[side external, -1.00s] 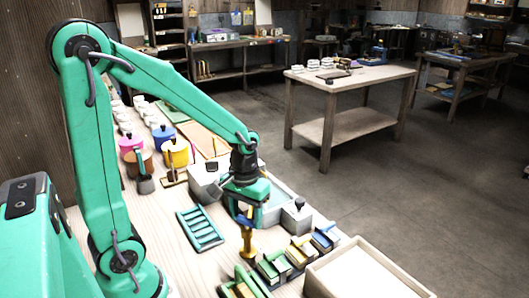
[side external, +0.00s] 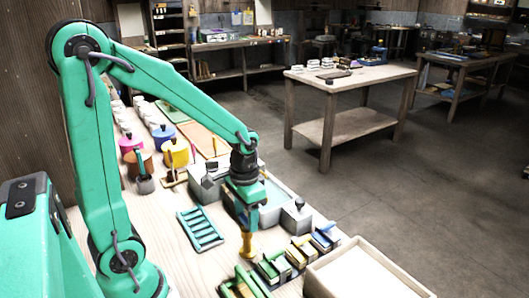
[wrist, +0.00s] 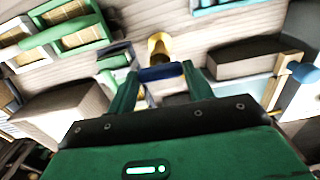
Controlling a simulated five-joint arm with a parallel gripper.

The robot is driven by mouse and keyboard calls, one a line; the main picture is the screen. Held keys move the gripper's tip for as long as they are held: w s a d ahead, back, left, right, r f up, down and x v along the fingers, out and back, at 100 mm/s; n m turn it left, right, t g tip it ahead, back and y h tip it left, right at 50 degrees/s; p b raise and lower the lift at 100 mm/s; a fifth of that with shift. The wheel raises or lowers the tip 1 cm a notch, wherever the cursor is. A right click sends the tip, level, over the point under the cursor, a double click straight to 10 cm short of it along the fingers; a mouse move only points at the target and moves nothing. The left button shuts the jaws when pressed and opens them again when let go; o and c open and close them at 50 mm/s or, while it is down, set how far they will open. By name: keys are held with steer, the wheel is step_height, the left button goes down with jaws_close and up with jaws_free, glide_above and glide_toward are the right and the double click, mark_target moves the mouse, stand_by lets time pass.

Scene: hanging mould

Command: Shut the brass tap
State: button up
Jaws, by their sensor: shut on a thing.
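The brass tap (side external: 247,243) stands upright on the bench below my gripper, with a flared foot. In the wrist view its brass body (wrist: 158,46) shows just past the fingertips. A dark blue bar (wrist: 160,74), seemingly the tap's handle, lies crosswise between the two green fingers. My gripper (side external: 243,222) points down over the tap, and its fingers (wrist: 159,70) are shut on the bar's ends. The side view shows little of the handle, as the fingers cover it.
A green rack (side external: 200,228) lies left of the tap. Several small coloured boxes (side external: 297,254) and a pale tray (side external: 362,275) stand close on the right. A grey lidded block (side external: 297,217) and a grey basin (side external: 274,203) are behind.

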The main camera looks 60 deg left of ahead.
mark_target(246, 219)
steer(key=o, duration=1)
steer(key=shift+r, duration=0.1)
steer(key=shift+r, duration=3.8)
steer(key=shift+s+d+r+t, duration=0.6)
steer(key=shift+s+r+t, duration=0.4)
steer(key=shift+s, duration=0.1)
steer(key=shift+s+d+r+t, duration=0.55)
steer(key=shift+s+r+t, duration=0.3)
steer(key=shift+s+r, duration=0.25)
steer(key=shift+s+d+r+t, duration=0.6)
steer(key=shift+s+r+t, duration=0.35)
steer(key=shift+s, duration=0.15)
